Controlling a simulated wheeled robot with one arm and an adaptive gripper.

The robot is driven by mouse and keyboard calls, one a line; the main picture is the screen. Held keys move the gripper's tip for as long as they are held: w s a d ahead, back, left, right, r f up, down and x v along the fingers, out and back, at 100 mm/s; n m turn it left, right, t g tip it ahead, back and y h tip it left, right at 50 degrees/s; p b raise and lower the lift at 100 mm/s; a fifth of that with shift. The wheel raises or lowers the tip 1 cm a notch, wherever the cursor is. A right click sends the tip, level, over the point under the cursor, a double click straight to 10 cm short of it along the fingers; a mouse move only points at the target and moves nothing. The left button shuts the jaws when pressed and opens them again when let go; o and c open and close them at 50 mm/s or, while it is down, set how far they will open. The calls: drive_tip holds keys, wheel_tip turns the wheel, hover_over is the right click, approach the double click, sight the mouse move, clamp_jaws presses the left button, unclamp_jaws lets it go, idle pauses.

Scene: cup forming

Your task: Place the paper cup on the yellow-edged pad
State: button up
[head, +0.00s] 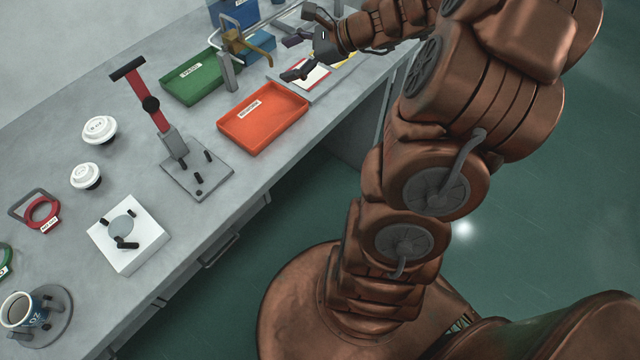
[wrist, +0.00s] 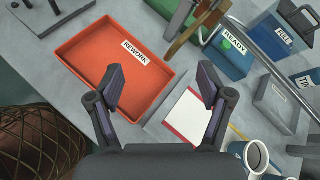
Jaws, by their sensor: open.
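My gripper (head: 303,45) is open and empty above the back part of the bench, near a white pad with a red edge (head: 312,75). Its two spread fingers also show in the wrist view (wrist: 161,82). The yellow-edged pad (head: 346,58) shows only in part behind my gripper; a sliver of its yellow edge shows in the wrist view (wrist: 238,130). A paper cup (wrist: 257,156) with a pale rim and dark inside stands right of the fingers, beside or on that pad; I cannot tell which. Another cup (head: 18,311) stands in a grey round holder at the front left.
An orange REWORK tray (head: 262,117) and a green tray (head: 193,76) lie left of my gripper. A red-handled press (head: 160,105), white lids (head: 99,129) and a white block fixture (head: 128,240) occupy the nearer bench.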

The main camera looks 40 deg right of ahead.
drive_tip(key=s+a+n+g, duration=0.8)
drive_tip(key=s+a+n, duration=0.45)
drive_tip(key=a, duration=0.55)
drive_tip(key=s+d+n+g+h, duration=0.1)
drive_tip(key=s+n+h, duration=0.3)
drive_tip(key=s, duration=0.5)
drive_tip(key=s+d+f+n+g+h, duration=0.1)
drive_tip(key=s+n+h, duration=0.2)
drive_tip(key=s+n, duration=0.4)
drive_tip(key=shift+s+d+f+g+h, duration=0.3)
drive_tip(key=shift+s+d+g+h, duration=0.1)
drive_tip(key=shift+s, duration=0.55)
wheel_tip(320, 180, up, 6)
drive_tip(key=p, duration=0.6)
